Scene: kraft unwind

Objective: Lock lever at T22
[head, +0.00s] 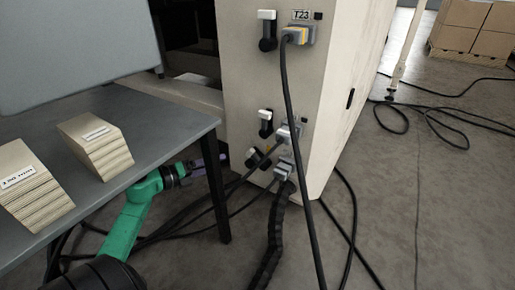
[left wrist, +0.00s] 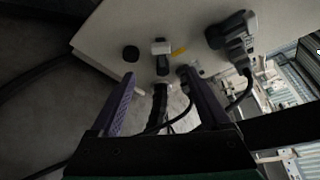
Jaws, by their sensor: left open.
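The pale cabinet (head: 240,75) carries several levers with plugged connectors beside them. The top label (head: 300,15) reads T23; I cannot read a T22 label. The top lever (head: 267,30) is black with a white end. A middle lever (head: 265,122) and a lowest lever (head: 252,154) sit below it, beside grey plugs. My left gripper (head: 222,158) is open beside the cabinet's lower left, near the lowest lever. My right gripper is out of view.
A grey table (head: 170,110) with kraft blocks (head: 95,143) stands at the left, above my left arm. Black cables (head: 290,100) hang from the plugs and cross the floor. Stacked boxes (head: 475,25) stand at the far right. Open floor (head: 420,190) lies right of the cabinet.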

